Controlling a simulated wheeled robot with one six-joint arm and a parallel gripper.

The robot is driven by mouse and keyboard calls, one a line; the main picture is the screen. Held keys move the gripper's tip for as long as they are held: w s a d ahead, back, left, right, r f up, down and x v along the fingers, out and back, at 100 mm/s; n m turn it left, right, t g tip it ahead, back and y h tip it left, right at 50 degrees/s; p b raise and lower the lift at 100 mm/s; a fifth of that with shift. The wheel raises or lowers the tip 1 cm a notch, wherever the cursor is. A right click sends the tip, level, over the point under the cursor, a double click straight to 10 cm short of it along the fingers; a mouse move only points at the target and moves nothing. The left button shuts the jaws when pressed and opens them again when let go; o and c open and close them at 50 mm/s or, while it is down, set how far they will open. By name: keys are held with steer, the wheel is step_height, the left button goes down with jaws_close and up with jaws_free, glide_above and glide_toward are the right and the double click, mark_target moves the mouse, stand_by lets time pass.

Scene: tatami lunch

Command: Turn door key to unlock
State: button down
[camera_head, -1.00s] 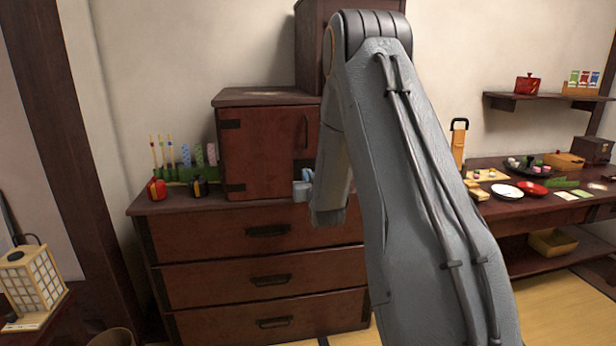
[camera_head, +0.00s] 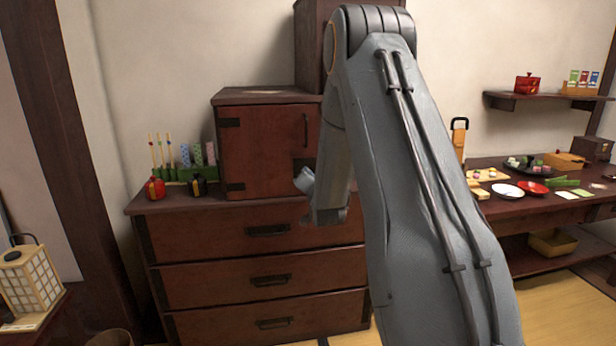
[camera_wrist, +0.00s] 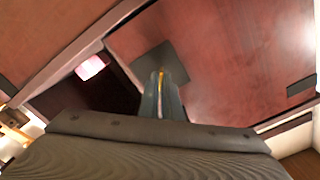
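The red-brown cabinet door (camera_head: 262,148) with a dark vertical handle (camera_head: 306,131) is shut on top of the drawer chest. In the wrist view the door panel (camera_wrist: 235,50) fills the upper right, with a dark square lock plate (camera_wrist: 150,58). A thin gold key (camera_wrist: 161,77) shows between the fingertips of my gripper (camera_wrist: 161,92), right in front of the plate. The fingers are close together around it. In the head view my gripper (camera_head: 305,181) is at the cabinet's right side, partly behind my arm, and the key is hidden there.
The drawer chest (camera_head: 215,238) stands below the cabinet. Small jars and colored sticks (camera_head: 180,172) stand left of it. A low table (camera_head: 510,213) with dishes is at the right. In the wrist view a pale pink object (camera_wrist: 91,67) shows against a dark area.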

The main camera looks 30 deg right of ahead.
steer(key=shift+d+m+b, duration=0.1)
steer(key=shift+m+b, duration=0.2)
steer(key=shift+m, duration=4.7)
steer(key=shift+f, duration=0.1)
steer(key=c, duration=2)
jaws_free()
steer(key=shift+s, duration=0.1)
steer(key=v, duration=0.7)
steer(key=shift+s, duration=0.35)
